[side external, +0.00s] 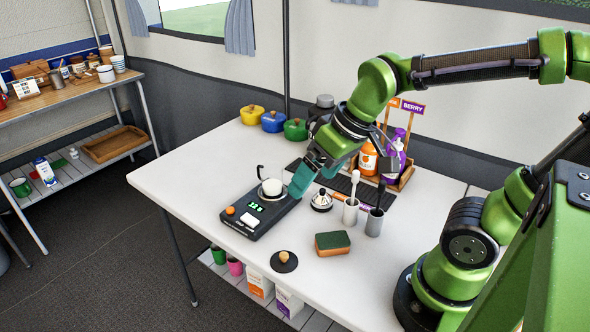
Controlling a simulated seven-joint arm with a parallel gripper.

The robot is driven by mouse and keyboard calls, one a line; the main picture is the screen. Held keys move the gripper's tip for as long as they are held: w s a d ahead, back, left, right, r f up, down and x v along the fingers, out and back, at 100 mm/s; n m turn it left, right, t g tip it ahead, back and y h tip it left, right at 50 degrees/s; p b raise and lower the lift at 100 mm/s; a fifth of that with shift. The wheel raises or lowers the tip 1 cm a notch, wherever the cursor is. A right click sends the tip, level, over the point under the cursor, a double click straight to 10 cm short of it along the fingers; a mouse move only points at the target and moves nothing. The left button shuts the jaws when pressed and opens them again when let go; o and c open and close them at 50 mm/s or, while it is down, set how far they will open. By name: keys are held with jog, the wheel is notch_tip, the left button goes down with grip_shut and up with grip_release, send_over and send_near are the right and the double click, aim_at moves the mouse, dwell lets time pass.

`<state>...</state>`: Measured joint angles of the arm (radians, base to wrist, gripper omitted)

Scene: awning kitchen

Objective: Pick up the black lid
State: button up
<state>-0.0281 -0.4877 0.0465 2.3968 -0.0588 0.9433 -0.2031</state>
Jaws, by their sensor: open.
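The black lid (284,263) is a flat round disc with a light wooden knob. It lies on the white table (190,185) near the front edge. My gripper (302,180) has teal fingers and points down to the left, well behind the lid and apart from it. It is open; no object shows between its fingers, though the side view hides part of the gap. The fingertips are just right of a small white vessel with a black handle (272,187) on a black scale (262,212).
Yellow, blue and green pots (295,130) and a bottle rack (400,178) are behind. The table's left part is clear.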

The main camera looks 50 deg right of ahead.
aim_at(284, 254)
jog(key=w+a+f+n+g+h, duration=0.1)
jog(key=w+a+f+n+g, duration=0.15)
jog(key=n, duration=1.15)
jog(key=w+a+f+n+g+h, duration=0.1)
jog(key=w+f+n+g, duration=0.15)
jog(key=n, duration=1.25)
jog(key=f, duration=1.6)
jog(key=shift+w+d+f, duration=0.1)
jog(key=shift+w+f, duration=0.1)
jog(key=shift+w, duration=0.05)
jog(key=shift+c, duration=0.2)
jog(key=c, duration=1.1)
